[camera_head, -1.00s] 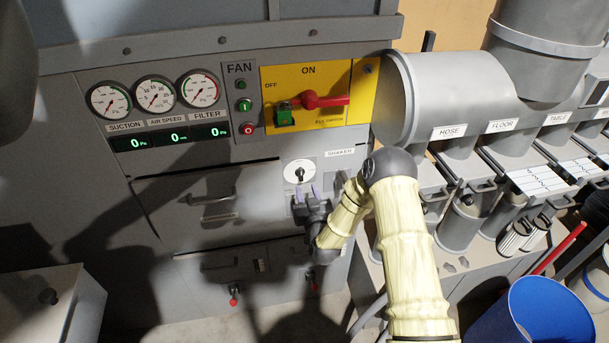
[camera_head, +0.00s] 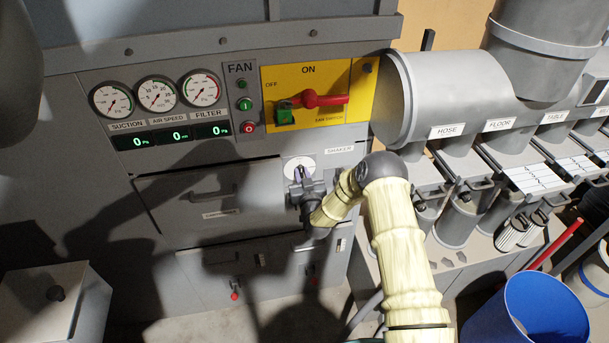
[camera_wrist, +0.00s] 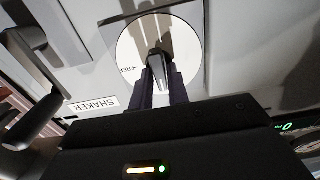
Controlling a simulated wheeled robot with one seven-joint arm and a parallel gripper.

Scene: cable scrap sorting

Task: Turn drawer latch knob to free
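The latch knob is a grey lever on a round white dial (camera_head: 297,163), on the cabinet front right of the drawer (camera_head: 175,212). My gripper (camera_head: 303,176) is at the dial and hides much of it. In the wrist view my gripper (camera_wrist: 162,82) has its two dark fingers on either side of the knob (camera_wrist: 155,58). The knob fills most of the gap, but I cannot tell whether the fingers press on it. A small word, seemingly FREE, is printed upside down at the dial's left in the wrist view. The drawer looks closed.
A SHAKER label (camera_head: 339,151) and a dark handle (camera_wrist: 45,110) sit close beside the dial. The yellow fan switch panel (camera_head: 352,83) is above. A blue bin (camera_head: 520,312) and pipes stand at the right. A grey box (camera_head: 40,305) is at lower left.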

